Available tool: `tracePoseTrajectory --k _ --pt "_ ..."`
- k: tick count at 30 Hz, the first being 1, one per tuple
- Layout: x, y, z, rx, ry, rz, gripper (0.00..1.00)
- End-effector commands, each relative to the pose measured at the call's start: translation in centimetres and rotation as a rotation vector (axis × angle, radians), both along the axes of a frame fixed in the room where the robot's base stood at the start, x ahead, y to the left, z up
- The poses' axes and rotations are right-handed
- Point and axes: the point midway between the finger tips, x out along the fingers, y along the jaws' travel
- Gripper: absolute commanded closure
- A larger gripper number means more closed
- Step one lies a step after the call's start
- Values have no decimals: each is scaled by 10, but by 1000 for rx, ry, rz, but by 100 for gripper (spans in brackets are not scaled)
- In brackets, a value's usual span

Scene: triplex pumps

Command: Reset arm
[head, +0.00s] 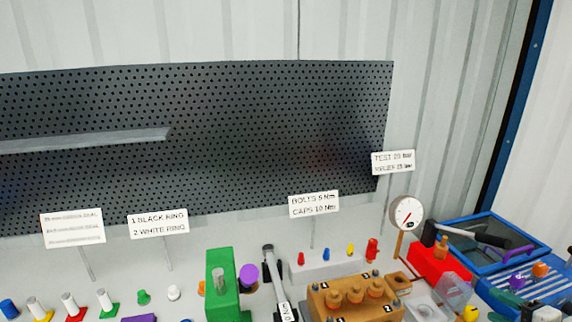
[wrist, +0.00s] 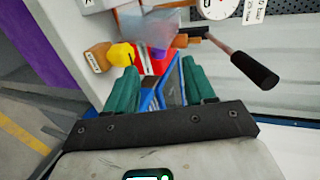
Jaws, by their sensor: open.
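My gripper (wrist: 160,85) shows in the wrist view with two green fingers set apart and nothing between them. Past the fingertips are a red block (wrist: 152,62), a yellow knob (wrist: 121,54) and a blue-framed tray partly hidden behind the fingers. A lever with a black grip (wrist: 254,70) extends to the right of the fingers, apart from them.
In the head view, a brown pump block (head: 352,298), a green stand (head: 222,285), a dial gauge (head: 406,213) and a blue-framed tray (head: 477,226) crowd the bench. Small coloured parts and sign cards line its back. A perforated panel (head: 250,120) stands behind.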

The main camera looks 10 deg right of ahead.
Motion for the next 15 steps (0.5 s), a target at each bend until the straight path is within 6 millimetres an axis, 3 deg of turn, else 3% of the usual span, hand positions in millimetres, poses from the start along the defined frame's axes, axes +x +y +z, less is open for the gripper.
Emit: tracePoseTrajectory --k 5,8,12,15 --pt "-13 68 -49 -149 183 162 46" --pt "-37 123 -86 -290 336 320 46" --pt "-89 197 -124 -512 536 580 46" --pt "-136 238 -139 -672 660 775 46"
